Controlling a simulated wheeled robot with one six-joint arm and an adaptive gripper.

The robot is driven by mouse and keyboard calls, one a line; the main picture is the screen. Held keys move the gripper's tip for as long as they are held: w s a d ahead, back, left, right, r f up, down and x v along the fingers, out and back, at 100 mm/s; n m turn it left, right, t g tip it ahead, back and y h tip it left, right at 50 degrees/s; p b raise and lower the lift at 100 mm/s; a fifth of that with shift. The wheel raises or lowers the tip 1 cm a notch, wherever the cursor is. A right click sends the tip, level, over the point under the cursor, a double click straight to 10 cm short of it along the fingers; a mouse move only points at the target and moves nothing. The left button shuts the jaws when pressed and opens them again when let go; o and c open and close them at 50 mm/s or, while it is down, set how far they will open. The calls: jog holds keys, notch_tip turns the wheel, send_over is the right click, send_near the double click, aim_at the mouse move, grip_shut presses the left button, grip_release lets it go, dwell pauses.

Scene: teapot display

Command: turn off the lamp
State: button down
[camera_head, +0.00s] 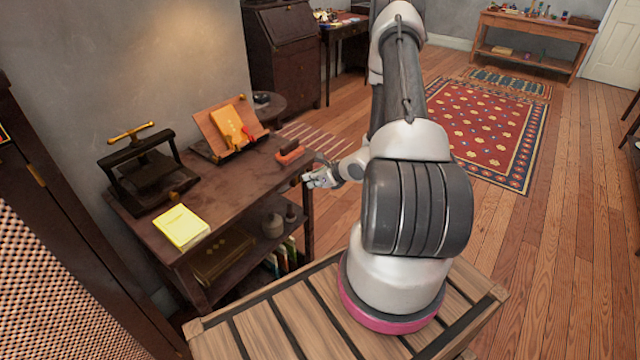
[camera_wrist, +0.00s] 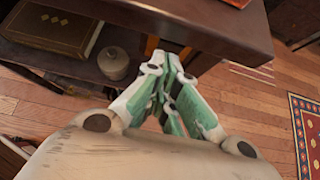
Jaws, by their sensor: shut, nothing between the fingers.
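I cannot make out a lamp in either view. A warm glow lies on the wall (camera_head: 150,50) at the left of the head view, but its source does not show. My gripper (camera_head: 312,181) is by the right end of the dark wooden table (camera_head: 225,205). In the wrist view my gripper (camera_wrist: 172,62) is shut, its fingers together and empty, close to the table's edge (camera_wrist: 205,28). I cannot tell whether it touches the edge.
The table bears a black press (camera_head: 145,170), a yellow notepad (camera_head: 181,227), a book stand (camera_head: 212,135) and a red-brown block (camera_head: 289,155). A jar (camera_wrist: 113,63) and a box (camera_wrist: 50,28) are on its lower shelf. Floor is free around the patterned rug (camera_head: 485,130).

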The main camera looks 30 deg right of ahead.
jog(key=shift+w+a, duration=0.1)
jog(key=shift+w, duration=0.1)
jog(key=shift+w+a+r, duration=0.15)
jog(key=shift+w+r, duration=0.1)
jog(key=shift+w, duration=0.1)
jog(key=shift+r, duration=0.15)
